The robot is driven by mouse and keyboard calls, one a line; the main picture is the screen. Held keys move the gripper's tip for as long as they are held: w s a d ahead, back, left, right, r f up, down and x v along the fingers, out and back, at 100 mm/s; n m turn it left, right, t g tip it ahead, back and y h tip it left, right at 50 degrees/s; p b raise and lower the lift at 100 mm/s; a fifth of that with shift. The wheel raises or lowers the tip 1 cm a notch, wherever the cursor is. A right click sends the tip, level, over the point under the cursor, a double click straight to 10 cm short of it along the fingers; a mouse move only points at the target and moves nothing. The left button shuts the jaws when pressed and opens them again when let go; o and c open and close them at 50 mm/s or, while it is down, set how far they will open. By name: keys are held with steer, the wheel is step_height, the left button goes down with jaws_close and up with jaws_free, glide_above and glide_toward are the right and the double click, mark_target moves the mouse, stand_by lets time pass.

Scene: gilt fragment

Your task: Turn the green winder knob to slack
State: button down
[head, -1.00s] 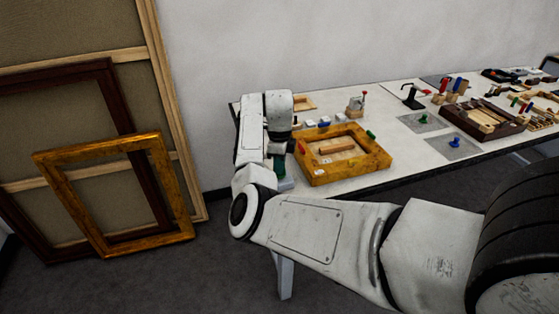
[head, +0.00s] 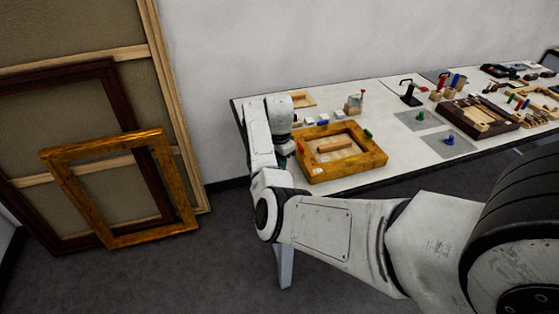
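A green knob (head: 368,134) sits at the right side of the gilt frame-shaped tray (head: 352,168) on the table. Another green knob (head: 420,115) stands on a grey mat farther right. I cannot tell from this view which is the winder knob. My gripper (head: 284,153) points down at the left end of the table, left of the gilt tray and apart from both green knobs. Most of it is hidden behind my arm, so its fingers cannot be made out.
A red knob (head: 301,147) is at the tray's left side, and a wooden block (head: 336,144) lies inside. A blue knob (head: 450,139) stands on a grey mat. A dark wooden box (head: 480,117) is farther right. A gilt picture frame (head: 113,236) leans at the left.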

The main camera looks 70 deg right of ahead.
steer(key=n+p, duration=0.1)
steer(key=n, duration=0.5)
steer(key=shift+w+r+n, duration=0.1)
steer(key=shift+n, duration=0.2)
steer(key=n, duration=1.2)
steer(key=shift+n, duration=0.3)
steer(key=n, duration=1.2)
steer(key=shift+n, duration=0.3)
steer(key=n, duration=0.6)
steer(key=shift+n, duration=0.3)
steer(key=n, duration=0.5)
steer(key=shift+d, duration=0.1)
steer(key=n, duration=0.6)
steer(key=shift+r, duration=0.1)
